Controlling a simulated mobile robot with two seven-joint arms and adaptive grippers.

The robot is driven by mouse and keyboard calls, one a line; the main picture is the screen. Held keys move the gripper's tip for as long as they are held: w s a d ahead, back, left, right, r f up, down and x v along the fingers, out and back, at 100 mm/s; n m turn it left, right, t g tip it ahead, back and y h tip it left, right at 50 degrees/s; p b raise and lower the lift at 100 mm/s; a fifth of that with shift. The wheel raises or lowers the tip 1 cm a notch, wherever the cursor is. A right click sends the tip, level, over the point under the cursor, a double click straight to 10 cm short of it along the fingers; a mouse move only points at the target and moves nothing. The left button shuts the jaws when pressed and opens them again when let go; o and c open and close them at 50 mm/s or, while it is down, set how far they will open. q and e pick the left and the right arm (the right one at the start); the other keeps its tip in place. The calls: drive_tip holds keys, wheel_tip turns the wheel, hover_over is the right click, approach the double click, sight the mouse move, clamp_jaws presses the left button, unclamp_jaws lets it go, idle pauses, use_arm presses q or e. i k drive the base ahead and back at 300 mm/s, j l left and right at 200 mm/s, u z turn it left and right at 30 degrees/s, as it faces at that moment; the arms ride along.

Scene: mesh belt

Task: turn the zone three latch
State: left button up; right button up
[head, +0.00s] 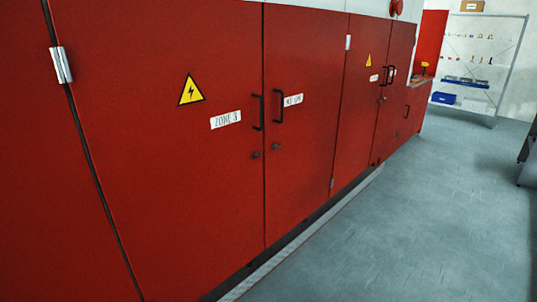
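A red cabinet door (170,150) carries a white label reading "ZONE 3" (226,120) and a yellow electrical warning triangle (191,90). A black bar handle (258,112) is at its right edge, with a small dark latch or knob (256,155) below it. The neighbouring door (305,110) has its own black handle (278,107) and a similar dark knob (276,147). Both doors look shut. The knobs are too small to tell which way they are turned. Neither of my grippers is in the head view.
More red cabinet doors (362,100) run back along the wall, with another warning triangle (369,60). Grey floor (420,220) is open to the right of the cabinets. A rack (485,60) with a blue bin (443,98) stands at the back. A dark object (526,160) cuts in at the right edge.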

sight(255, 156)
drive_tip(key=i+l, duration=0.2)
drive_tip(key=l, duration=0.15)
drive_tip(key=i+l+u, duration=0.15)
drive_tip(key=l, duration=0.2)
drive_tip(key=i+l, duration=0.2)
drive_tip(key=l, duration=0.15)
drive_tip(key=i+l+u, duration=0.15)
drive_tip(key=l, duration=0.25)
drive_tip(key=i+l, duration=0.15)
drive_tip(key=l, duration=0.25)
drive_tip(key=j+u, duration=0.05)
